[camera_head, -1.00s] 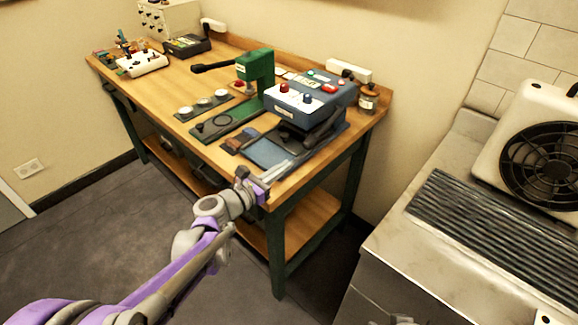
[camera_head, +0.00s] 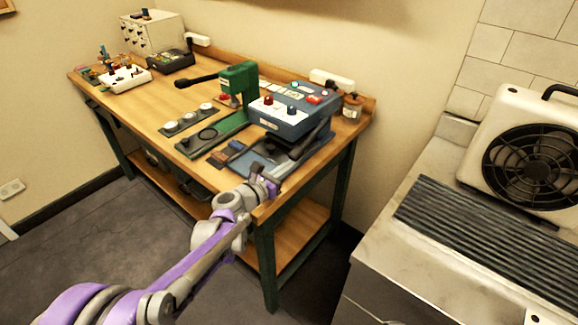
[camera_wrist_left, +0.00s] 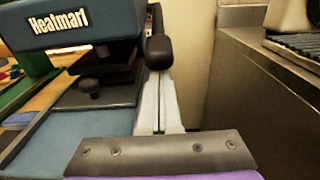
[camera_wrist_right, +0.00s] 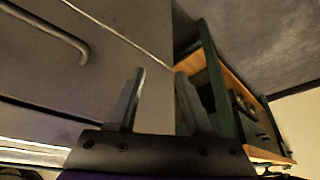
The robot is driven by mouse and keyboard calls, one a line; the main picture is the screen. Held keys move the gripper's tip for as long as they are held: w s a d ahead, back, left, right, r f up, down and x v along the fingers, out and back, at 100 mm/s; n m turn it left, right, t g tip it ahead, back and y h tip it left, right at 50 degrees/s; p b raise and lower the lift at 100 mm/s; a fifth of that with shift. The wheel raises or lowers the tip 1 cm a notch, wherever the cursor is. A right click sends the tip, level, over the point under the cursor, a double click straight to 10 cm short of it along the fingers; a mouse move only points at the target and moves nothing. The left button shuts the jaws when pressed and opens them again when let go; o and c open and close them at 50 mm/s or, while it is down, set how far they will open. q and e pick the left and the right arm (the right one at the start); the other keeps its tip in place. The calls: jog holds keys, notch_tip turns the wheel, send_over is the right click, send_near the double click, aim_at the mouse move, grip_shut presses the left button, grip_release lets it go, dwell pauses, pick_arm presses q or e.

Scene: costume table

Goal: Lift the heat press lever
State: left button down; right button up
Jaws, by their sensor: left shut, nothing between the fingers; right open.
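The heat press (camera_head: 290,112) is a blue machine at the near right end of the wooden workbench. Its label reads "Healmarl" in the left wrist view (camera_wrist_left: 58,20). A black rounded lever knob (camera_wrist_left: 159,52) sits at the press's right side. My left gripper (camera_wrist_left: 160,100) is shut and empty, with its grey fingers pointing at the knob from below in the picture. I cannot tell whether the tips touch it. In the head view my left gripper (camera_head: 276,172) is over the bench's front corner. My right gripper (camera_wrist_right: 158,78) is open and empty.
A green press (camera_head: 238,85) and a tray of white discs (camera_head: 188,121) stand left of the heat press. A steel counter (camera_head: 400,235) with a fan (camera_head: 530,155) is on the right. My right gripper faces a grey cabinet front with a bar handle (camera_wrist_right: 50,32).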

pick_arm(q)
jog(key=shift+s+a+r+p, duration=0.1)
jog(key=shift+r+p, duration=0.2)
jog(key=shift+r, duration=0.15)
notch_tip(320, 180, up, 14)
jog(key=g+y+p, duration=0.3)
jog(key=g+p, duration=0.2)
jog(key=p, duration=0.3)
jog(key=shift+w+d+y+p, duration=0.25)
jog(key=shift+w+y+p, duration=0.05)
jog(key=shift+w+y, duration=0.15)
jog(key=shift+r, duration=0.2)
